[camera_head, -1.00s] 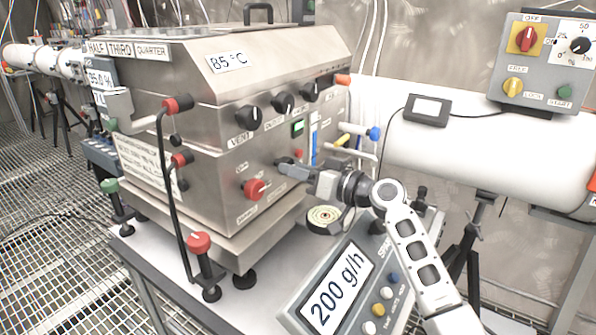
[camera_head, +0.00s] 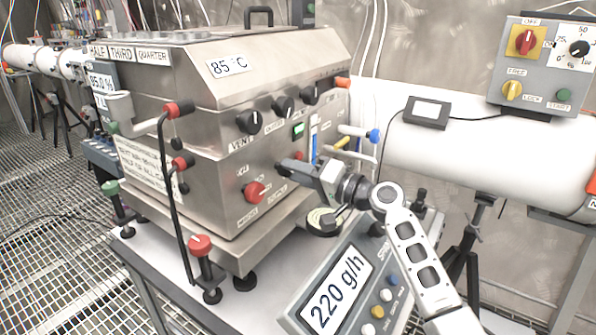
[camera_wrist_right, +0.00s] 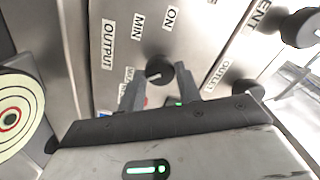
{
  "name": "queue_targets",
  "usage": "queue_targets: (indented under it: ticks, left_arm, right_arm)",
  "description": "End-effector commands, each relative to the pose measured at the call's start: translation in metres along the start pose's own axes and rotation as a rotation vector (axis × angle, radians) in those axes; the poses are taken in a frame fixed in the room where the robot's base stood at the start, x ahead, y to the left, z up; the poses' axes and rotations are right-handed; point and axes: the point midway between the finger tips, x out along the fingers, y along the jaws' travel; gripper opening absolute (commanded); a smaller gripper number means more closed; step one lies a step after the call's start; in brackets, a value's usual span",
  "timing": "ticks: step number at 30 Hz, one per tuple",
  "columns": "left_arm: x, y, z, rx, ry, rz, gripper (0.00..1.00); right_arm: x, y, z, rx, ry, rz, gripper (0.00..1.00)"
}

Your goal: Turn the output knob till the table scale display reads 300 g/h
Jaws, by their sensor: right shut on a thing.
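The table scale display (camera_head: 341,289) at the front of the bench reads 220 g/h. My right gripper (camera_head: 288,167) reaches in from the right to the front face of the steel machine (camera_head: 215,165). It is shut on the black output knob (camera_wrist_right: 159,71), which sits between its two fingers in the right wrist view, beside the OUTPUT, MIN and ON labels. In the head view the gripper hides most of this knob. My left gripper is not in view.
A red knob (camera_head: 254,192) sits below and left of the gripper. Several black knobs, including the vent knob (camera_head: 249,120), line the machine above. A round target-like disc (camera_head: 323,219) lies below my right gripper. A control box (camera_head: 540,62) is at upper right.

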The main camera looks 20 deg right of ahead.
Motion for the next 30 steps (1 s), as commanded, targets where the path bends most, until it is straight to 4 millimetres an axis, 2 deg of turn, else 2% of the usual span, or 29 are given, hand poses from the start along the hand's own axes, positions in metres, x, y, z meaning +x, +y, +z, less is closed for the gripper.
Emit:
queue_targets:
  ticks: [16,17,18,19,30]
  left_arm:
    - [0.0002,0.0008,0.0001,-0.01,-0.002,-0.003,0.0]
    - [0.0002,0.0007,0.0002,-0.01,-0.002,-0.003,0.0]
    - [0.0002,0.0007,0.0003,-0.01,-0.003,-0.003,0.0]
    - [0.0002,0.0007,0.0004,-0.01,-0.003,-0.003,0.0]
    - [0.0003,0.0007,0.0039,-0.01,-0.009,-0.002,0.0]
  right_arm:
    - [-0.0003,-0.0004,-0.0018,0.024,0.006,-0.001,0.11]
    - [-0.0004,-0.0004,-0.0018,0.024,0.006,-0.001,0.39]
    - [-0.0004,-0.0004,-0.0019,0.024,0.006,-0.001,0.51]
    - [-0.0003,-0.0004,-0.0018,0.024,0.006,-0.001,0.56]
    - [-0.0059,0.001,-0.0005,0.023,0.003,0.0,0.56]
